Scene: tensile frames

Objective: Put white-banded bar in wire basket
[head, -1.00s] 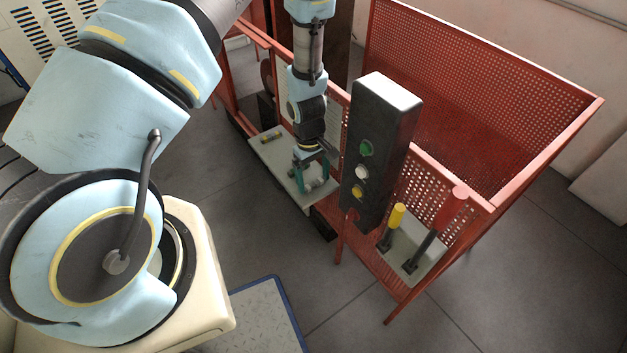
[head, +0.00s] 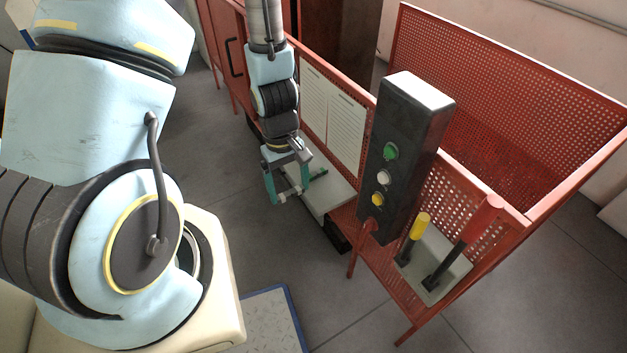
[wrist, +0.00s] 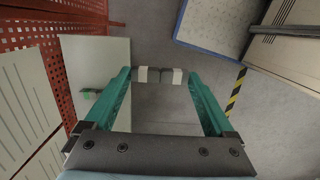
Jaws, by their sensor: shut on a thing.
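The white-banded bar (wrist: 160,76) is a short grey piece with white bands, seen lying across between my fingertips in the wrist view. My gripper (wrist: 160,78) is shut on it, with a teal finger at each end. In the head view my gripper (head: 287,196) hangs with the bar beside the left edge of a pale plate (head: 325,190). In the wrist view the bar is over grey floor, just right of the plate (wrist: 110,62). I cannot make out a wire basket in either view.
A small green piece (head: 318,173) lies on the plate. A dark button box (head: 405,150) and levers (head: 415,238) stand to the right, before a red perforated guard (head: 480,90). A blue-edged mat (head: 270,315) lies on the floor.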

